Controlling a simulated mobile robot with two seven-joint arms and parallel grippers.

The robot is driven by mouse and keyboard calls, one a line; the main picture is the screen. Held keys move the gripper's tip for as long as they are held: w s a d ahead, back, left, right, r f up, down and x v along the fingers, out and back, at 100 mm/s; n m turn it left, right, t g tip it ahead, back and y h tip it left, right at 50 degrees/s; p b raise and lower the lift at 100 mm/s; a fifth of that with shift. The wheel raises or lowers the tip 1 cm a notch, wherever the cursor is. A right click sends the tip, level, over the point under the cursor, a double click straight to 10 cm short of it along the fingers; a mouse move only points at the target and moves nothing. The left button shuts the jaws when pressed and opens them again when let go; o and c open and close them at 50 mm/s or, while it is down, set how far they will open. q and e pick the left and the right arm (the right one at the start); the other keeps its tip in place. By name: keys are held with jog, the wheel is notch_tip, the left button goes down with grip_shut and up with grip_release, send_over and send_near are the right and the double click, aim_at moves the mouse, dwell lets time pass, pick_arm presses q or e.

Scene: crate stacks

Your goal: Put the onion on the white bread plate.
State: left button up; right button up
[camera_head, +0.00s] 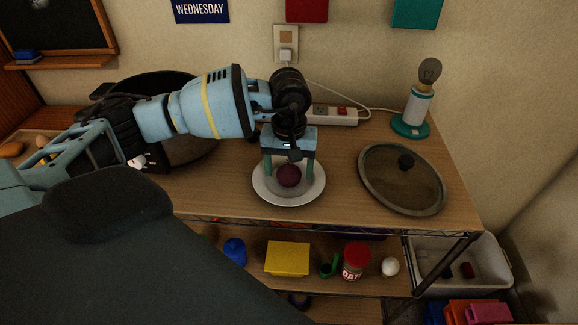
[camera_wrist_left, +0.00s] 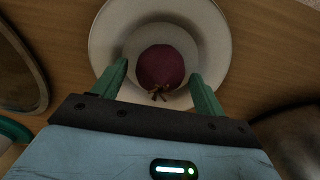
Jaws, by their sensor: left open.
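The onion (camera_head: 289,175) is dark red-purple and rests on the white bread plate (camera_head: 262,193) on the wooden top shelf. In the left wrist view the onion (camera_wrist_left: 161,66) sits near the middle of the plate (camera_wrist_left: 104,45), its root end towards my gripper. My left gripper (camera_head: 289,172) is directly above the plate, with its green fingers pointing down. In the left wrist view its fingers (camera_wrist_left: 160,75) are spread to either side of the onion, with a gap on each side. My right gripper is not in view.
A glass lid (camera_head: 375,190) with a dark knob lies right of the plate. A lamp (camera_head: 418,108) and a power strip (camera_head: 333,114) stand behind. A large black pan (camera_head: 190,148) is at the left, partly behind my arm. The lower shelf holds a yellow box (camera_head: 287,258) and a red can (camera_head: 355,262).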

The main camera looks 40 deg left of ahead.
pick_arm(q)
notch_tip(320, 180, up, 12)
jog(key=shift+r+b, duration=0.2)
jog(key=shift+b, duration=0.15)
